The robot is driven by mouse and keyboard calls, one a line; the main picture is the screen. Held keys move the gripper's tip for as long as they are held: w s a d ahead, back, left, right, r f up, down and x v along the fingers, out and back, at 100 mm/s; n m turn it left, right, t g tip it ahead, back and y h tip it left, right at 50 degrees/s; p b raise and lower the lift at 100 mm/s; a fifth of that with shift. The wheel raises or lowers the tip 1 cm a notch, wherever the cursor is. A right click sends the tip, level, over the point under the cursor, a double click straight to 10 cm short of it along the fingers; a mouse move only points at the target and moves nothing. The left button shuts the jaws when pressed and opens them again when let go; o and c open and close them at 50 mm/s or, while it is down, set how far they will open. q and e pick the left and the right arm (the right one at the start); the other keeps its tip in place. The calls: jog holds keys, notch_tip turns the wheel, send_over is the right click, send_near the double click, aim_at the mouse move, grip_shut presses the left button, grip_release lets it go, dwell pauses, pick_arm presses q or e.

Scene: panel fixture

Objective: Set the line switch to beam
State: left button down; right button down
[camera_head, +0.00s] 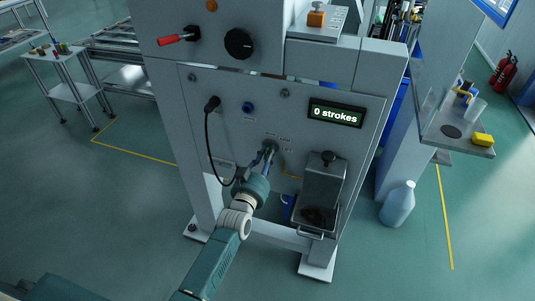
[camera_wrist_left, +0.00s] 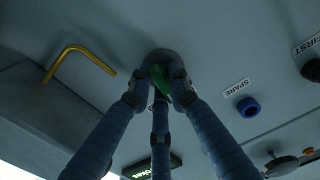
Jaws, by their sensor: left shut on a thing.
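The line switch is on the front of the grey panel (camera_head: 225,95). In the left wrist view it shows as a green handle (camera_wrist_left: 160,78) on a round grey base. My left gripper (camera_head: 269,150) reaches up to it from below and is shut on the green handle, with its fingers around it. Small labels sit around the switch in the head view; they are too small or too covered to read surely, and I cannot tell which position the handle points to. A display (camera_head: 336,113) reads "0 strokes". My right gripper is not in view.
A blue knob marked SPARE (camera_wrist_left: 248,106) and a plug with a black cable (camera_head: 211,104) are close by the switch. A brass hook (camera_wrist_left: 82,52) sticks out near it. A press-like unit (camera_head: 324,180) stands at the right. A red lever (camera_head: 180,37) is above.

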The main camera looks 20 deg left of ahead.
pick_arm(q)
jog(key=shift+d+f+n, duration=0.1)
jog(key=shift+n, duration=0.6)
jog(key=c, duration=1.7)
grip_release()
jog(key=shift+o, duration=0.2)
jog(key=s, duration=1.2)
jog(key=shift+a, duration=0.2)
